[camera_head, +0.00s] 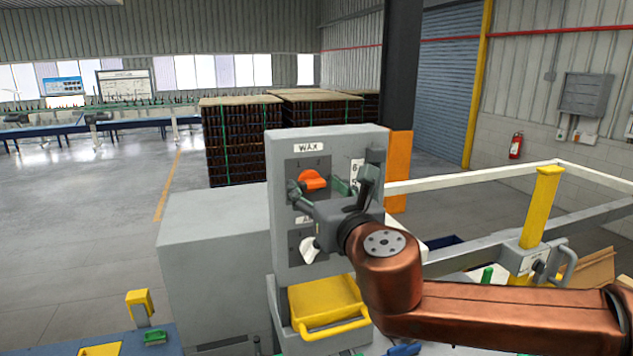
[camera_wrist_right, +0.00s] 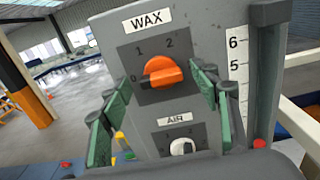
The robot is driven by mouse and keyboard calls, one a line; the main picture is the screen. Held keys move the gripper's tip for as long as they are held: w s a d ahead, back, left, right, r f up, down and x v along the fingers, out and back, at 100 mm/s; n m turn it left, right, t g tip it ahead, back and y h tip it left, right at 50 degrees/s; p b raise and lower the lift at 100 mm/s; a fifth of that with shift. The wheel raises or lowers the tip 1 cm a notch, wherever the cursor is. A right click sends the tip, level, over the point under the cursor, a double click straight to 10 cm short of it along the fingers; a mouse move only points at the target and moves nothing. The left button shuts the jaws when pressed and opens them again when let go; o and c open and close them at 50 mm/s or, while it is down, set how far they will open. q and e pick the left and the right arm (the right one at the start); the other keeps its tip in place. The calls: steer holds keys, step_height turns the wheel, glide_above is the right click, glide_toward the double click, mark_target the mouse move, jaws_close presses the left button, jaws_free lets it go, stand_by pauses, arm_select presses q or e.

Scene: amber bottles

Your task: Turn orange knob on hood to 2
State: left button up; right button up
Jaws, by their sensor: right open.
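The orange knob (camera_head: 312,180) is on the grey hood panel (camera_head: 284,225), under the WAX label. In the right wrist view the orange knob (camera_wrist_right: 163,72) has marks 0, 1 and 2 around it; its grip lies nearly level, with one end toward the 0 at left. My right gripper (camera_head: 318,189) is open in front of the panel. In the wrist view the green-padded fingers of my right gripper (camera_wrist_right: 160,82) stand on both sides of the knob, with gaps showing. Contact with the panel cannot be told. My left gripper is not in view.
Below is a white knob (camera_wrist_right: 182,147) under the AIR label. A numbered scale (camera_wrist_right: 236,62) and a dark upright part stand right of the knobs. A yellow bin (camera_head: 325,302) sits under the panel, a grey cabinet (camera_head: 212,260) to its left, white rails (camera_head: 480,177) to the right.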

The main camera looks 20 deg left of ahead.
steer(key=shift+w+a, duration=0.1)
steer(key=shift+w, duration=0.15)
steer(key=shift+c, duration=0.7)
steer(key=c, duration=1)
